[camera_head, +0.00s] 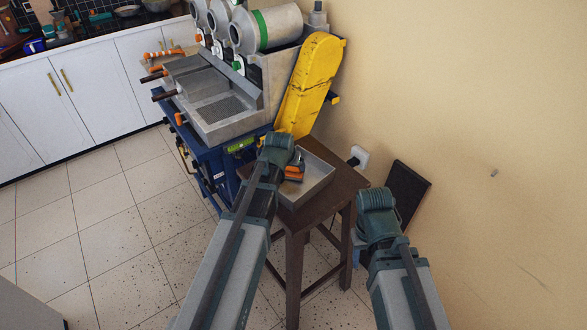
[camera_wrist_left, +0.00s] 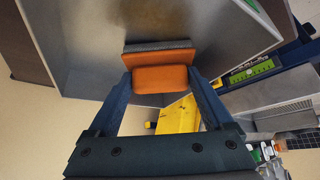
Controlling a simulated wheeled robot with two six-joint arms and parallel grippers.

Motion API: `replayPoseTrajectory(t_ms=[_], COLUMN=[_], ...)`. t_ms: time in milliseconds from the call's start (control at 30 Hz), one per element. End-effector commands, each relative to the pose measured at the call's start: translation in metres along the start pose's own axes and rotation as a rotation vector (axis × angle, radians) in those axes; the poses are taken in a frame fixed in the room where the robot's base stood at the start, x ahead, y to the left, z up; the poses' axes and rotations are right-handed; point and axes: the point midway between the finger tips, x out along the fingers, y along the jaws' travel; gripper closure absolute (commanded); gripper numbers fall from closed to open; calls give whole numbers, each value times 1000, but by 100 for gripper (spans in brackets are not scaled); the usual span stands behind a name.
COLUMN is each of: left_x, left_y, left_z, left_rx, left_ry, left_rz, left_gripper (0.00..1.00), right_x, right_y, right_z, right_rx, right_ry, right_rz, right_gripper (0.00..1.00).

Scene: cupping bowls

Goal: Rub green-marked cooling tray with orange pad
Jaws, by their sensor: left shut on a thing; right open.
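The orange pad (camera_head: 295,172) has a grey face and shows at the grey metal tray (camera_head: 320,185) on the brown stool. My left gripper (camera_head: 288,163) is shut on it; in the left wrist view the blue fingers grip the pad (camera_wrist_left: 160,77) from both sides. I cannot tell whether the pad touches the metal tray. The cooling tray with a perforated floor (camera_head: 218,108) sits at the machine's front, below the drum with a green band (camera_head: 262,28). Part of it shows in the left wrist view (camera_wrist_left: 285,103). My right gripper (camera_head: 359,250) is open, low beside the stool, mostly hidden by its wrist.
The brown stool (camera_head: 345,183) stands against the machine's blue cart (camera_head: 207,165), which bears a green label (camera_head: 240,145). A yellow chute (camera_head: 310,80) rises above the stool. A dark panel (camera_head: 408,190) leans on the wall.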

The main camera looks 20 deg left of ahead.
Motion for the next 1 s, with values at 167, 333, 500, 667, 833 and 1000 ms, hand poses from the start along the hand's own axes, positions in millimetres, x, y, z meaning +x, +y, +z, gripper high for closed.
replayPoseTrajectory(t_ms=[167,333,500,667,833,1000], left_x=[1,1,2,5,9,10], left_y=[-1,-1,-4,-11,-20,-23], left_z=[-1,-1,-3,-8,-14,-15], left_rx=[0,0,-1,-1,-2,0], left_ry=[0,0,0,0,0,0], left_rz=[0,0,0,0,-1,-1], left_gripper=[100,100,100,100,100,100], right_x=[0,0,0,0,0,0], right_y=[0,0,0,0,0,0], right_z=[0,0,0,0,0,0], right_rx=[0,0,0,0,0,0], right_ry=[0,0,0,0,0,0], right_rz=[0,0,0,0,0,0], right_gripper=[50,50,50,50,50,50])
